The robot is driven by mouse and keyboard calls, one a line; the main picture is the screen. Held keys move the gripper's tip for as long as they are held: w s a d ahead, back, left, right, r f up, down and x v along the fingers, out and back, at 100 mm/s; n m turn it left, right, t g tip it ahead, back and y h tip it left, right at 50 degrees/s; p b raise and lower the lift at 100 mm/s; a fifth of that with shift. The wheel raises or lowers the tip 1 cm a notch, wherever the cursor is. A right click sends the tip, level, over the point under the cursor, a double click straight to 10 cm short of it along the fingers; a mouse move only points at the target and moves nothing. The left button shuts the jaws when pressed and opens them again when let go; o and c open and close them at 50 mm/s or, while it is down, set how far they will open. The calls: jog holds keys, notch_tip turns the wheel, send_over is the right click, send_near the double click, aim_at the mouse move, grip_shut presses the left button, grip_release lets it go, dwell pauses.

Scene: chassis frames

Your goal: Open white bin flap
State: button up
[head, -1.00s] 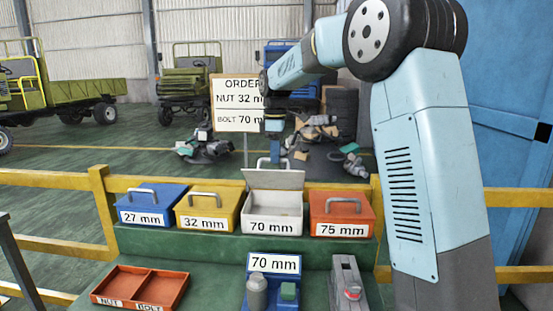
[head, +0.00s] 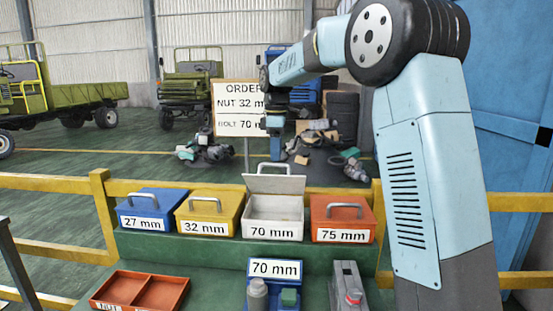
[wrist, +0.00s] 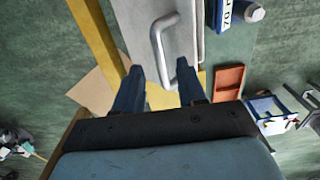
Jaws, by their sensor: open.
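The white bin (head: 262,232), labelled 70 mm, stands between the yellow and orange bins, and I see into its pale interior. Its white flap (head: 274,184) is raised and tilted back at the rear edge, with a grey handle (head: 275,167) on top. My gripper (head: 276,152) hangs just behind and above the flap; contact cannot be told here. In the wrist view my gripper (wrist: 160,72) is open, with two dark blue fingers apart. The flap's handle (wrist: 160,45) lies just ahead of the fingertips, and nothing is held between them.
A blue bin (head: 150,203), a yellow bin (head: 209,205) and an orange bin (head: 342,211) stand closed on the same green step. Below are an orange tray (head: 140,292) and a blue 70 mm holder (head: 275,268). A yellow rail (head: 100,205) runs behind the bins.

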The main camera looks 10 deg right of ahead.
notch_tip(320, 180, up, 11)
dwell(0.4)
jog(key=shift+w, duration=0.1)
